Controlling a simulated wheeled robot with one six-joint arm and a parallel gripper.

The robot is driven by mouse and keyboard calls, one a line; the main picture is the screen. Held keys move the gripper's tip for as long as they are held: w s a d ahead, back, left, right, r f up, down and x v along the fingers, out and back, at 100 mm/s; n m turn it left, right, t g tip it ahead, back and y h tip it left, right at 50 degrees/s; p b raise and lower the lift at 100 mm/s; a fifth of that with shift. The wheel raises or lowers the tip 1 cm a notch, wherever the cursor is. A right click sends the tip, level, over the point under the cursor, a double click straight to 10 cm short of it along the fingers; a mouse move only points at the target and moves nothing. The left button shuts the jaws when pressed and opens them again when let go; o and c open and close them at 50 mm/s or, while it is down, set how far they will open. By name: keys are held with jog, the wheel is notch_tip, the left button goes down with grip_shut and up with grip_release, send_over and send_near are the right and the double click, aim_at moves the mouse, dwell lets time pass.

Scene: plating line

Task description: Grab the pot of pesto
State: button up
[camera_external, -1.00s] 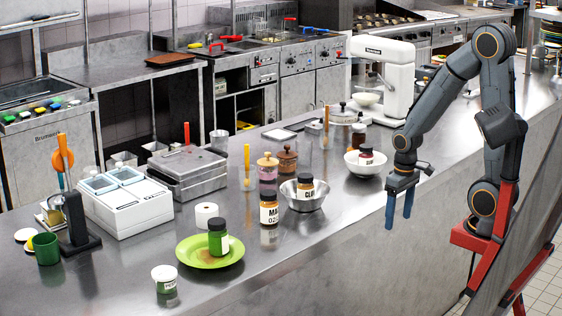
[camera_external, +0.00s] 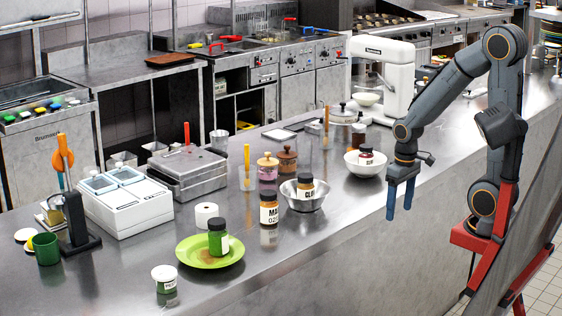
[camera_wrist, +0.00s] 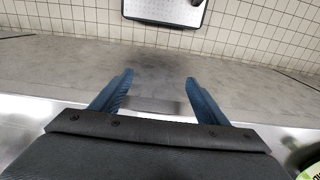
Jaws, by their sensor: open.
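A small pot with a white lid and green contents (camera_external: 165,279), its label only partly readable and seeming to begin with PE, stands upright on the steel counter at the front left in the external view. It looks like the pot of pesto. My gripper (camera_external: 399,205) is open and empty, pointing down near the counter's front edge, well to the right of the pot. In the wrist view its two blue fingers (camera_wrist: 158,80) are spread with nothing between them. I cannot clearly make out the pot in the wrist view.
A green plate (camera_external: 181,254) holding a dark green-lidded jar (camera_external: 218,238) is close to the pot. Labelled jars, a steel bowl (camera_external: 305,204) and a white bowl (camera_external: 366,171) stand between the pot and my gripper.

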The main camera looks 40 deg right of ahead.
notch_tip(320, 180, up, 14)
jog(key=f, duration=0.1)
jog(key=w+a+r+n+t, duration=0.1)
jog(key=w+a+r+n, duration=0.3)
jog(key=w+a, duration=1.05)
jog(key=w+a+r+n+y+p, duration=0.1)
jog(key=w+a, duration=0.4)
jog(key=a, duration=0.2)
jog(key=w+a+r, duration=0.1)
jog(key=w+a, duration=0.3)
jog(key=a, duration=0.3)
jog(key=n+t+y+p, duration=0.1)
jog(key=n+y+p, duration=0.1)
jog(key=n, duration=0.3)
send_over(165, 272)
jog(key=s+d, duration=0.1)
jog(key=d, duration=0.1)
jog(key=f, duration=1.1)
jog(key=shift+s+a, duration=0.1)
jog(key=shift+s, duration=0.1)
jog(key=shift+y, duration=0.3)
jog(key=shift+d+p+x, duration=0.1)
jog(key=shift+p+x, duration=0.55)
jog(key=shift+x, duration=1.3)
jog(key=shift+d+p+x, duration=0.15)
jog(key=shift+p+x, duration=0.45)
jog(key=shift+x, duration=1.35)
